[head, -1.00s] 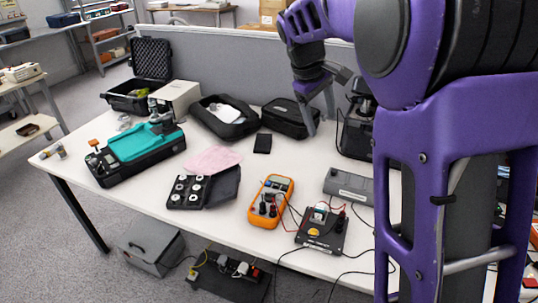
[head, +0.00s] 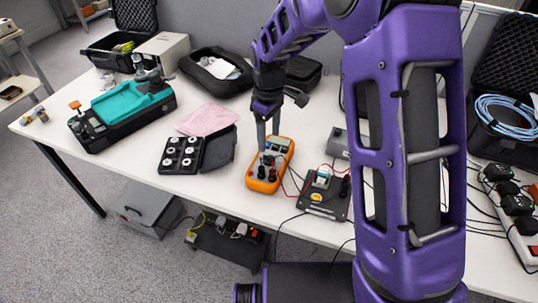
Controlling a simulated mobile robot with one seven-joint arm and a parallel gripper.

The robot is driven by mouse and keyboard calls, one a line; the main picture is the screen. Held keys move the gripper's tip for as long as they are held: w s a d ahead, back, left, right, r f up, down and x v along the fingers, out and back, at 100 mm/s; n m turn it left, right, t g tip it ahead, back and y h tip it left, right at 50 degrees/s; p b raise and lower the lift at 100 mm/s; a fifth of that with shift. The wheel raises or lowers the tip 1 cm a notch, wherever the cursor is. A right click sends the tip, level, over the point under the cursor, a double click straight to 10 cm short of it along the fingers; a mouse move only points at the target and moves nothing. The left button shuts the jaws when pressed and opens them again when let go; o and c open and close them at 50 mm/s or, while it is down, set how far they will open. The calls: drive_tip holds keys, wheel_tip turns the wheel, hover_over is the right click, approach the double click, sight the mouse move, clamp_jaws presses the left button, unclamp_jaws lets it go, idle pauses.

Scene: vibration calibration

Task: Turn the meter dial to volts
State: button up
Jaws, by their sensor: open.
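The orange multimeter (head: 284,157) lies on the white table, with a grey display at its far end and dark leads plugged in at its near end. My gripper (head: 267,148) is over the meter, pointing down with its fingertips at the dial area. The jaws are open. The fingers hide most of the dial, so I cannot tell its setting or whether the fingers touch it.
A black box with a small device (head: 324,193) stands right of the meter, wired to it. A black case with white discs (head: 181,154) and a pink cloth (head: 207,117) lie left. A teal-topped machine (head: 123,112) stands farther left. Loose cables run along the table's front edge.

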sight(269, 156)
wheel_tip(269, 156, down, 7)
drive_tip(key=shift+f+b, duration=0.15)
drive_tip(key=shift+b, duration=0.3)
clamp_jaws()
